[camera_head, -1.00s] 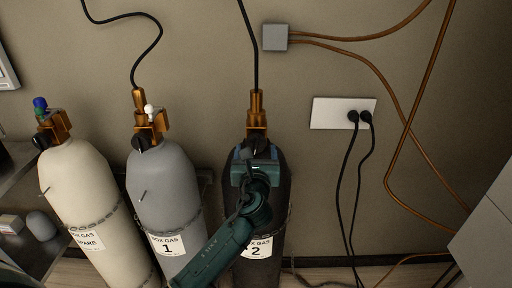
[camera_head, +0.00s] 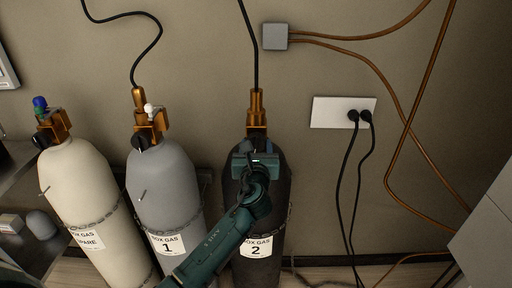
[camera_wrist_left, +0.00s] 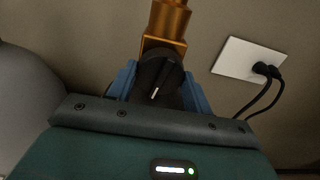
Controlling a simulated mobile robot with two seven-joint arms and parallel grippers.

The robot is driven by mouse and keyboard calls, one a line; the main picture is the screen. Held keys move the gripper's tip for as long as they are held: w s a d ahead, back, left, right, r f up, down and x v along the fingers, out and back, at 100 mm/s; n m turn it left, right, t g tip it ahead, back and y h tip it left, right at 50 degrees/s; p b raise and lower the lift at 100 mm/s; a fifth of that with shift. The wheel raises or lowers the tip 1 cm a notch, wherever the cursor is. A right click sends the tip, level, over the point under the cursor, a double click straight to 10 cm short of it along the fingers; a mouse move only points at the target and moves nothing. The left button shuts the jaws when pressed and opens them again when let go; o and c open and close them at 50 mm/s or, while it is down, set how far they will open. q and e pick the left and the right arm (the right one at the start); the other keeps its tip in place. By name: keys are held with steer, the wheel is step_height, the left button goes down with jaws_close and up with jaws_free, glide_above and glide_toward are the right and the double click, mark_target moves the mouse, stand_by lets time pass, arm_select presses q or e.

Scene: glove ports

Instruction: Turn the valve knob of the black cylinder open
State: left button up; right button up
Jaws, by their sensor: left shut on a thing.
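The black cylinder (camera_head: 274,205), labelled 2, stands upright at the centre of the head view with a brass valve (camera_head: 256,105) on top. Its black valve knob (camera_wrist_left: 158,77) shows in the left wrist view, with a white mark pointing down and slightly left. My left gripper (camera_head: 257,150) is at the knob, with one blue finger on each side of it, and is shut on it. In the head view the gripper hides most of the knob. My right gripper is not in view.
A grey cylinder (camera_head: 165,190) labelled 1 and a cream cylinder (camera_head: 82,185) labelled spare stand to the left, chained. A wall socket plate (camera_head: 330,113) with two black plugs is to the right. A black hose (camera_head: 250,50) rises from the valve.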

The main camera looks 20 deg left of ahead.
arm_select(q)
steer(key=shift+n, duration=0.8)
steer(key=shift+c, duration=0.5)
steer(key=o, duration=1)
steer(key=v, duration=1.3)
steer(key=shift+s+b, duration=0.1)
steer(key=shift+b, duration=0.3)
